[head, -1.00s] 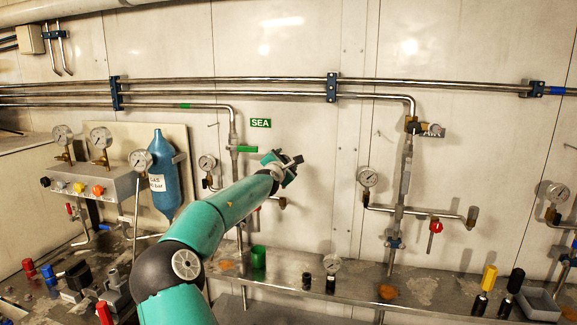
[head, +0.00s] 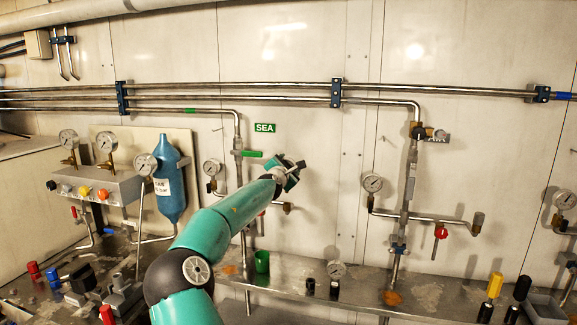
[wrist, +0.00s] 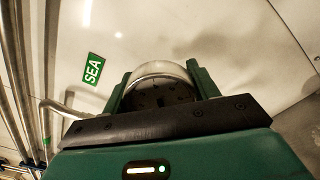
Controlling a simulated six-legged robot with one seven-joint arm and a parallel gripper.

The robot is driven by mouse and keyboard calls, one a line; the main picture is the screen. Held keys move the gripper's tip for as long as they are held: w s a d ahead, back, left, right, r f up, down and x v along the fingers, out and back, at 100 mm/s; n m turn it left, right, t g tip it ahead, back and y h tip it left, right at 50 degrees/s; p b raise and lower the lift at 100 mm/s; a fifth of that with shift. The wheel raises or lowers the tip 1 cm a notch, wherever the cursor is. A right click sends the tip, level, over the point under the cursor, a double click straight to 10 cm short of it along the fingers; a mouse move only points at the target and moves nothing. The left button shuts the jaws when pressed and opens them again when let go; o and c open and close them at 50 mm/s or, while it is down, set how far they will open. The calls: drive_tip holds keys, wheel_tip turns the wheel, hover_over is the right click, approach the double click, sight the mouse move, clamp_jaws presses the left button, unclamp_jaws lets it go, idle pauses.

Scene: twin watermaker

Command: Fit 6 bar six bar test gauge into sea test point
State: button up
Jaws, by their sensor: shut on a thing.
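My gripper (head: 287,174) is up in front of the wall, to the lower right of the green SEA label (head: 265,128). In the wrist view its two green fingers are shut on a round thing with a silver rim and dark inside (wrist: 160,70), which looks like a gauge. Its dial markings cannot be read, so I cannot confirm it is the 6 bar test gauge. Below my gripper, the end fitting (head: 287,207) of the SEA branch sticks out and appears to be the sea test point. My arm hides part of that branch.
A fixed gauge (head: 211,168) and a green valve handle (head: 250,153) are close left of my gripper. Another gauge (head: 336,270) stands on the shelf near a green cup (head: 262,262). A second pipe station with a red handle (head: 441,233) is to the right. The wall between is clear.

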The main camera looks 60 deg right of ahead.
drive_tip(key=shift+f, duration=1.35)
drive_tip(key=shift+f, duration=1.4)
idle(0.6)
drive_tip(key=shift+f, duration=0.35)
drive_tip(key=shift+f, duration=0.1)
drive_tip(key=o, duration=1.2)
drive_tip(key=a, duration=0.4)
drive_tip(key=s+a, duration=0.1)
drive_tip(key=a, duration=0.4)
drive_tip(key=s+a, duration=0.1)
drive_tip(key=a, duration=0.3)
drive_tip(key=shift+s+a, duration=0.2)
drive_tip(key=shift+a, duration=0.1)
